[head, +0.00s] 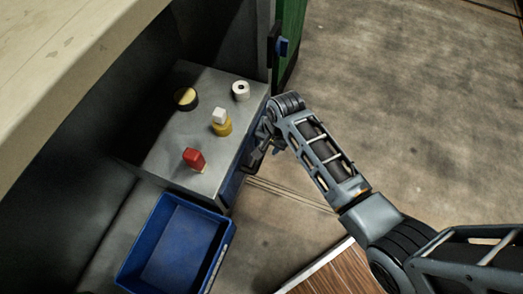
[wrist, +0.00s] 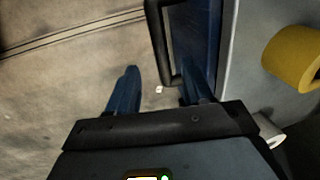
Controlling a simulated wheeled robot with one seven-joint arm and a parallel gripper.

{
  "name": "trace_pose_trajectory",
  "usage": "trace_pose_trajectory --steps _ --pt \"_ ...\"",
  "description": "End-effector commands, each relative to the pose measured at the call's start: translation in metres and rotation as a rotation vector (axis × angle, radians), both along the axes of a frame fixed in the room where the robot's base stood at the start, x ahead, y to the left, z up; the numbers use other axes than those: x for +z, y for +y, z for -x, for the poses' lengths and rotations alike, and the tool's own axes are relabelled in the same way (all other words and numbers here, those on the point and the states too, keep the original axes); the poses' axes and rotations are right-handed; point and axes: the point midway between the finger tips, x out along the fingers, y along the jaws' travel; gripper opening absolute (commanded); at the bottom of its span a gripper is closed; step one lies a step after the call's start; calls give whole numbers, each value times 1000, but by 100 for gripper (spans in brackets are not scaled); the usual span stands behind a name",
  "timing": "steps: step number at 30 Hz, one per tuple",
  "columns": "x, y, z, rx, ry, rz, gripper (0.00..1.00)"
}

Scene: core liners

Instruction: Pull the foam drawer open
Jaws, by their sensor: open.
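The foam drawer (head: 233,186) has a blue front in the side of a grey unit, and it looks flush with the unit's top. In the wrist view the blue drawer front (wrist: 203,35) stands at upper right, with a black bar handle (wrist: 160,45) on it. My gripper (head: 265,145) is beside the drawer front in the head view, partly hidden by my own arm. In the wrist view my gripper (wrist: 160,85) is open, with its blue fingers apart. The handle's near end shows between the fingertips; I cannot tell whether they touch it.
On the grey unit top (head: 185,145) stand a red block (head: 194,159), a white block (head: 219,115) on a yellow roll (head: 222,128), a white roll (head: 241,90) and a dark-sided disc (head: 186,98). A blue bin (head: 180,245) lies in front. Floor at right is clear.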

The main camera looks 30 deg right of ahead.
Motion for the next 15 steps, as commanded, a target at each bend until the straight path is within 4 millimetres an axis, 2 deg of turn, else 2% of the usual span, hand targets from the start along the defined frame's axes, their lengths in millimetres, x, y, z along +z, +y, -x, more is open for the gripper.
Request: trace_pose_trajectory --steps 15 --pt "-66 7 -11 -1 3 1 51"
